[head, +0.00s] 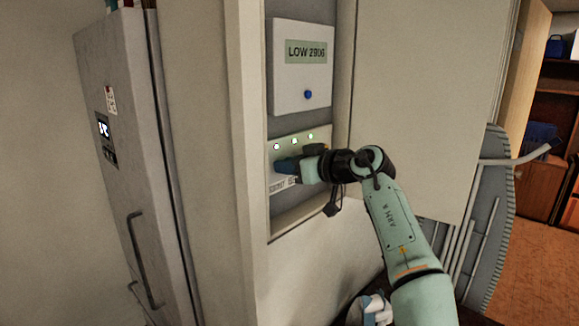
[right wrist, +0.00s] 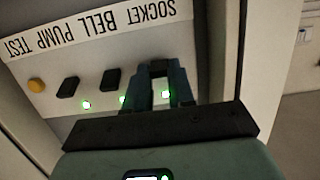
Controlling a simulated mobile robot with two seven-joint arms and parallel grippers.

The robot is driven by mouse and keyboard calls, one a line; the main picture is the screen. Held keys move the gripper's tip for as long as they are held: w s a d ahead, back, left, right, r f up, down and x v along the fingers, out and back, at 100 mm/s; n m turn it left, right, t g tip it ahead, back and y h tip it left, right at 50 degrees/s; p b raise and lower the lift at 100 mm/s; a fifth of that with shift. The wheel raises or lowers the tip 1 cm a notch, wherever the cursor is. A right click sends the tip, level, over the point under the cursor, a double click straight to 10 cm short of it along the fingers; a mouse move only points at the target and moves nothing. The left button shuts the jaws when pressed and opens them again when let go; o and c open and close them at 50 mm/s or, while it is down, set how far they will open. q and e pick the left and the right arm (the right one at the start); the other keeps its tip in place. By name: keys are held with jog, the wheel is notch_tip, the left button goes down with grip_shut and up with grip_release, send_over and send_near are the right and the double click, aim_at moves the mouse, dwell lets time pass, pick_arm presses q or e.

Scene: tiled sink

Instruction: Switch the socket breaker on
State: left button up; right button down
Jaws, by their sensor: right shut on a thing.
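The breaker panel (head: 300,143) is set in a wall recess, with a row of three lit green lights. Its label strip (right wrist: 105,32) reads SOCKET, BELL, PUMP, TEST and shows upside down in the right wrist view. My right gripper (head: 284,165) is at the panel, at the SOCKET end. In the right wrist view its fingers (right wrist: 160,75) are shut on the socket breaker, which they mostly hide. The bell breaker (right wrist: 113,78) and the pump breaker (right wrist: 67,87) are black and stand free beside it. My left gripper is not in view.
A yellow button (right wrist: 36,85) is at the TEST end. A white box (head: 300,85) with a LOW display and blue knob is above the panel. An open cabinet door (head: 425,90) is at right.

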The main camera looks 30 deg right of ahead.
dwell(0.3)
jog(key=c, duration=1)
grip_release()
jog(key=shift+o, duration=0.2)
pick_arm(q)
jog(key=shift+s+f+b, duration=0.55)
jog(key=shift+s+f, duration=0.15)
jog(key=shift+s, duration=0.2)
pick_arm(e)
jog(key=v, duration=1.3)
jog(key=shift+s, duration=0.1)
